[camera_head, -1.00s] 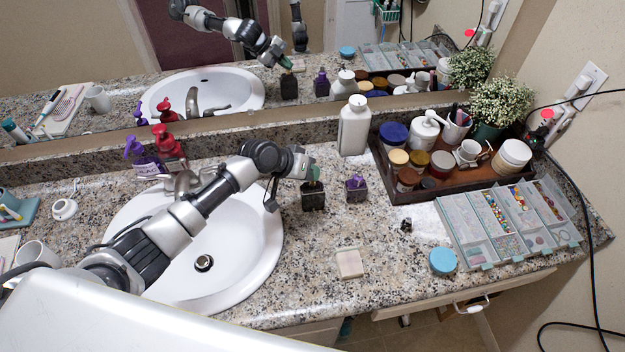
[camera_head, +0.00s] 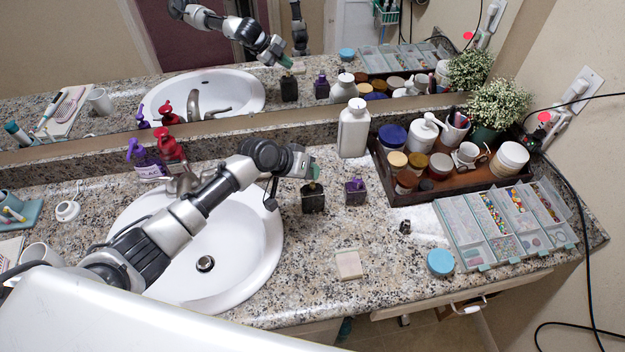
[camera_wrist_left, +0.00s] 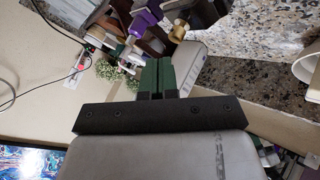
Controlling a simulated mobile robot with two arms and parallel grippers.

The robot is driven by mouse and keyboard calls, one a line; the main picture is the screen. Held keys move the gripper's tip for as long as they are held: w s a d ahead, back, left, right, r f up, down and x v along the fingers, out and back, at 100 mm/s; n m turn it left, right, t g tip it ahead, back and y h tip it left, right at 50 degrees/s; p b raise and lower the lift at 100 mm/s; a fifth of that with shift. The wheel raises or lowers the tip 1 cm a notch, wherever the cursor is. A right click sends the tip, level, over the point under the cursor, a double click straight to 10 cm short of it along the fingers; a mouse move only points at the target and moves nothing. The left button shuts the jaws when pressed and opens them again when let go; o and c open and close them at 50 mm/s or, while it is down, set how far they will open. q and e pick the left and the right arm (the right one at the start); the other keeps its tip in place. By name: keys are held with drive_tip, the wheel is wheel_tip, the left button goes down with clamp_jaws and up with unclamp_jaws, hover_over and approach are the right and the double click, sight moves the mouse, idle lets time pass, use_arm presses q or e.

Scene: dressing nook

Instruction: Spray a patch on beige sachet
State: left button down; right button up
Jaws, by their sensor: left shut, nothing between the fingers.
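The beige sachet (camera_head: 348,263) lies flat on the granite counter right of the sink. My right gripper is not in view.
A tall white bottle (camera_head: 353,128) stands behind the dark bottles. My left arm crosses the sink (camera_head: 262,240). Counter around the sachet is clear.

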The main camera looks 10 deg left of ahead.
sight(312, 185)
use_arm(q)
drive_tip(key=shift+r+p, duration=2.15)
drive_tip(key=shift+r, duration=0.55)
idle(0.4)
drive_tip(key=f+m+b, duration=0.2)
drive_tip(key=m, duration=0.4)
drive_tip(key=f+m+b, duration=0.1)
drive_tip(key=m+b, duration=0.2)
drive_tip(key=m, duration=0.3)
drive_tip(key=s+f+m+b, duration=0.1)
drive_tip(key=f+m+b, duration=0.1)
drive_tip(key=m, duration=0.5)
drive_tip(key=shift+d+f+g+b, duration=0.3)
drive_tip(key=shift+f+g+b, duration=0.1)
drive_tip(key=shift+b, duration=0.1)
drive_tip(key=shift+f+b, duration=0.2)
drive_tip(key=shift+b, duration=0.1)
idle(1.2)
